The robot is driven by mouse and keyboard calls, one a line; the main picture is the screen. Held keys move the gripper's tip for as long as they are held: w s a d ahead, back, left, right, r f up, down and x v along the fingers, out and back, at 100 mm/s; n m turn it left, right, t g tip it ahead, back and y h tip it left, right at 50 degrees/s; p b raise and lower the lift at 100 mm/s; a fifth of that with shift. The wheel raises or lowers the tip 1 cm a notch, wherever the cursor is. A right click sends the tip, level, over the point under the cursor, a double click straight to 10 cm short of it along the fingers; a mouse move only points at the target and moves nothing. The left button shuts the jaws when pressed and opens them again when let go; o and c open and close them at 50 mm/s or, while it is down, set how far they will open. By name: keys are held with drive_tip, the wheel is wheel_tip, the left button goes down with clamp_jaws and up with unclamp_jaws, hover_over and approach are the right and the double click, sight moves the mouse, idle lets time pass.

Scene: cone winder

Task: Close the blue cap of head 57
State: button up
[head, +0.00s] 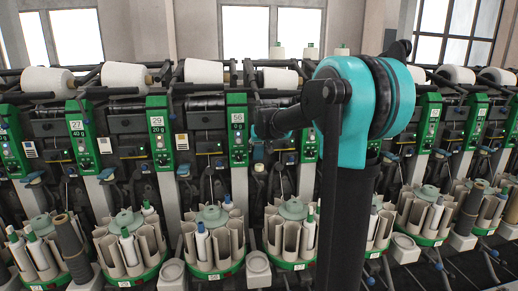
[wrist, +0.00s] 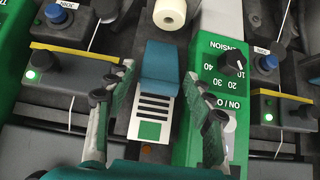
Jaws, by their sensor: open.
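In the wrist view, a blue cap (wrist: 161,62) stands above a white card (wrist: 151,112) with black bars and a green square. My gripper (wrist: 159,75) is open, its two grey-green fingers on either side of the cap and card, with visible gaps; I see no contact. In the head view my arm hides most of this spot, and a small blue patch (head: 258,152) beside it may be the cap. A green panel (wrist: 208,110) with a tension dial and on/off marking stands just right of the card. No number 57 is readable.
Black units with blue knobs (wrist: 59,14) and green lights flank the card. A pale cone (wrist: 170,12) is above. In the head view, the panel marked 56 (head: 238,130) stands left of my arm, and round bobbin holders (head: 213,235) line the front.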

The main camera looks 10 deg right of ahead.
clamp_jaws()
drive_tip(key=shift+w, duration=0.1)
idle(0.4)
